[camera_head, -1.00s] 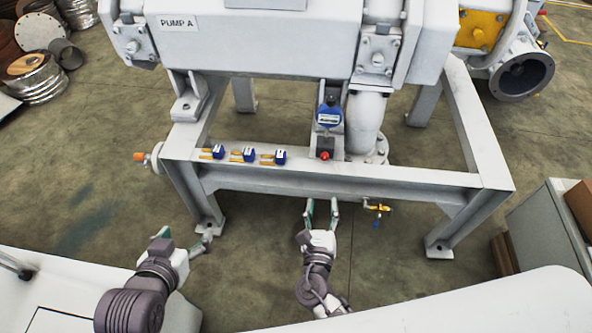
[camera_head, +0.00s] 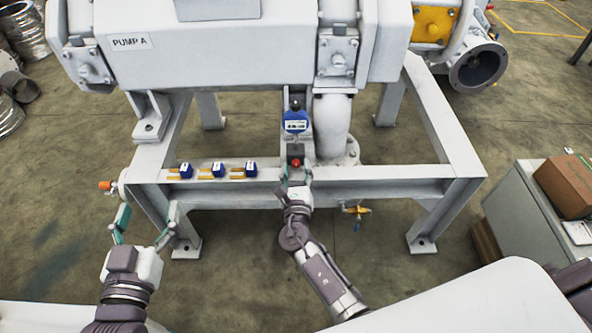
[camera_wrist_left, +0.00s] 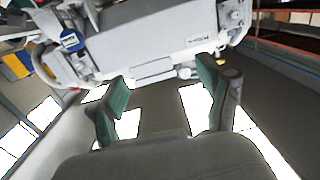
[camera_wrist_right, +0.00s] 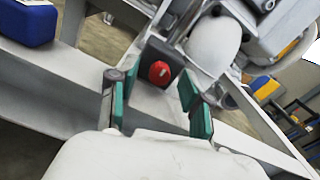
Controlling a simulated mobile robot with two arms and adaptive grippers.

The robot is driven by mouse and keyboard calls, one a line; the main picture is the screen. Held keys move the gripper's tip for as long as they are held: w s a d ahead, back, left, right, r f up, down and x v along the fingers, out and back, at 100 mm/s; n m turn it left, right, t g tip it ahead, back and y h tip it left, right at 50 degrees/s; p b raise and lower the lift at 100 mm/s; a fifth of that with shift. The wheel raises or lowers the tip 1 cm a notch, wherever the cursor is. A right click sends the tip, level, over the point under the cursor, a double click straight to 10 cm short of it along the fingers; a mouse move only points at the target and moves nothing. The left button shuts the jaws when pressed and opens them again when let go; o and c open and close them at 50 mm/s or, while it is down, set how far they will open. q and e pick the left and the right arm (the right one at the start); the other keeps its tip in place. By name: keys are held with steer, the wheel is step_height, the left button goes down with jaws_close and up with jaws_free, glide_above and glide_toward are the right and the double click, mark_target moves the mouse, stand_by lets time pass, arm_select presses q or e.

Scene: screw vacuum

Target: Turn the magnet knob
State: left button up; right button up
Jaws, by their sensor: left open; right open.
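The magnet knob, a red round knob (camera_head: 295,163) on a dark block, sits on the frame beam below a blue gauge (camera_head: 296,121). In the right wrist view the red knob (camera_wrist_right: 159,72) shows just beyond and between my open fingertips, apart from them. My right gripper (camera_head: 295,176) is open and empty, in front of the knob at the beam. My left gripper (camera_head: 145,222) is open and empty, left of the frame's front, near the orange-tipped valve (camera_head: 107,186). In the left wrist view its green fingers (camera_wrist_left: 158,95) stand wide apart.
Several blue-and-yellow valves (camera_head: 218,170) lie along the beam left of the knob. A yellow valve (camera_head: 356,211) hangs under the beam at right. The white pump body (camera_head: 230,50) overhangs the frame. A grey cabinet with a cardboard box (camera_head: 565,185) stands at right.

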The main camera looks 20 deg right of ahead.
arm_select(q)
steer(key=shift+r, duration=0.1)
arm_select(e)
jaws_close()
